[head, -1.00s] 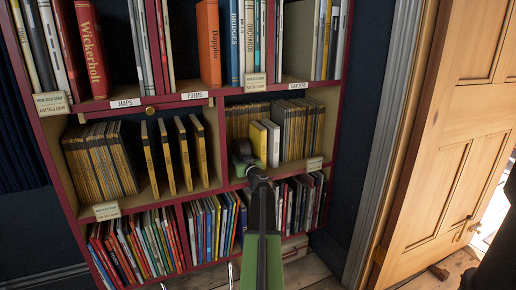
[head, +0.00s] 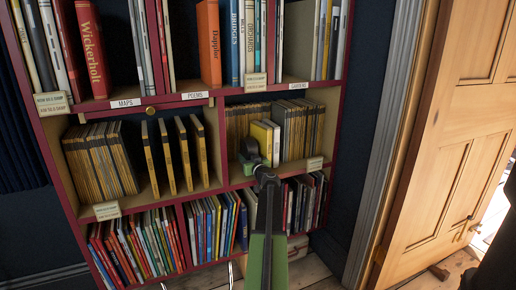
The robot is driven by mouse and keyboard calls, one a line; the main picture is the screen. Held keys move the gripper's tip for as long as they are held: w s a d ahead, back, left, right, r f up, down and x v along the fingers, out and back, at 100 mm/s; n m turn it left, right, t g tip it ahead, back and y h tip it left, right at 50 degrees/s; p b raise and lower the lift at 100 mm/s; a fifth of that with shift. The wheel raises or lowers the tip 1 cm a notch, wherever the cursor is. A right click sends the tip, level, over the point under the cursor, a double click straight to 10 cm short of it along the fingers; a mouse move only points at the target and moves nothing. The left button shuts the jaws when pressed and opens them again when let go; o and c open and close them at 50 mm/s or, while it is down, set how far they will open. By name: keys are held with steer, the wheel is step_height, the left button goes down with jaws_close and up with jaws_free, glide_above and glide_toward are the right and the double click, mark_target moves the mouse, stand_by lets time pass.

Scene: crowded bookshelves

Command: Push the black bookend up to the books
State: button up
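I cannot make out the black bookend; it may be hidden behind my gripper. My gripper (head: 249,150) is at the front of the right middle shelf, at the left side of a yellow book (head: 263,136). I cannot tell whether it touches that book, or whether its fingers are open or shut. A row of brown-spined books (head: 242,121) stands behind and to the left.
The shelf board (head: 240,181) carries a label card (head: 314,163) at right. A divider (head: 220,150) separates this bay from the left one, where several thin books (head: 185,155) stand apart.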

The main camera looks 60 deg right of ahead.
steer(key=shift+s+d, duration=0.6)
steer(key=shift+d, duration=0.15)
steer(key=shift+s+d, duration=0.55)
steer(key=shift+d, duration=0.2)
steer(key=shift+w+a, duration=0.15)
steer(key=shift+a, duration=0.05)
steer(key=o, duration=0.9)
steer(key=shift+v, duration=7.55)
steer(key=shift+w, duration=0.1)
